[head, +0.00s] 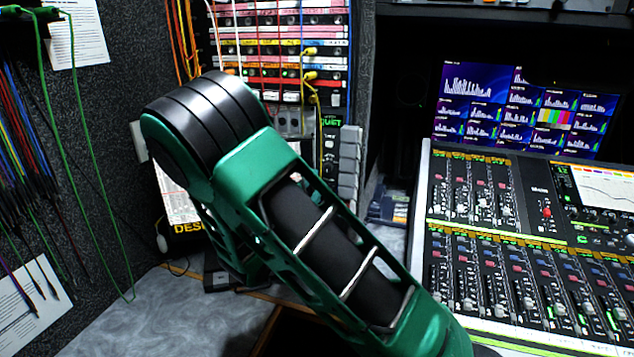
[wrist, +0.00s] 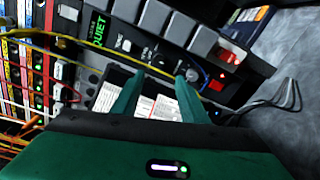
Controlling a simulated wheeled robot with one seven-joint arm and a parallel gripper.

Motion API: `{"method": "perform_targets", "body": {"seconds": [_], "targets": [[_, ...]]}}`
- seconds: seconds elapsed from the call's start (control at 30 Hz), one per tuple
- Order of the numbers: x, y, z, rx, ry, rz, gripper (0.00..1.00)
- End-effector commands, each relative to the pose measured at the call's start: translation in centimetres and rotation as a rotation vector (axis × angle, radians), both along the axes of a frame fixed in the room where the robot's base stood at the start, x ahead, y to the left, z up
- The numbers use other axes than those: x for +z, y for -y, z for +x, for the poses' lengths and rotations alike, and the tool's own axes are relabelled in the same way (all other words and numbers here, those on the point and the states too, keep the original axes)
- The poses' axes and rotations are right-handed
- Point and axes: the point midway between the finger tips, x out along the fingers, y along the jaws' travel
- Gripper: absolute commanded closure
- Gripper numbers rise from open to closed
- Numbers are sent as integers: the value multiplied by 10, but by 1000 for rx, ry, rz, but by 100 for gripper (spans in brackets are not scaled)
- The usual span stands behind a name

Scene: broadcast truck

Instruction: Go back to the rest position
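My green arm (head: 300,230) rises from the lower right of the head view and bends at a black joint in front of the patch panel. My gripper is hidden in the head view. In the wrist view my gripper (wrist: 160,88) shows two green fingers standing apart with nothing held between them. Beyond the fingers are a white printed label and a black panel with a green "QUIET" sign (wrist: 97,32). I cannot tell how far the fingertips are from that panel.
The patch panel (head: 285,45) with several cables stands behind my arm. Loose cables (head: 30,150) hang on the left wall. The mixing console (head: 500,270) fills the right, with a monitor (head: 520,110) behind it. The grey desktop (head: 150,315) at lower left is clear.

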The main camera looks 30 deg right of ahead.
Motion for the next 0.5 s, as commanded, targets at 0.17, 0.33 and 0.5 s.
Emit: {"method": "perform_targets", "body": {"seconds": [0.17, 0.33, 0.5], "targets": [[0, -8, -8, 0, -1, -2, 60], [0, -8, -9, -1, 0, -2, 60], [0, -8, -8, 0, 0, -1, 60]]}}
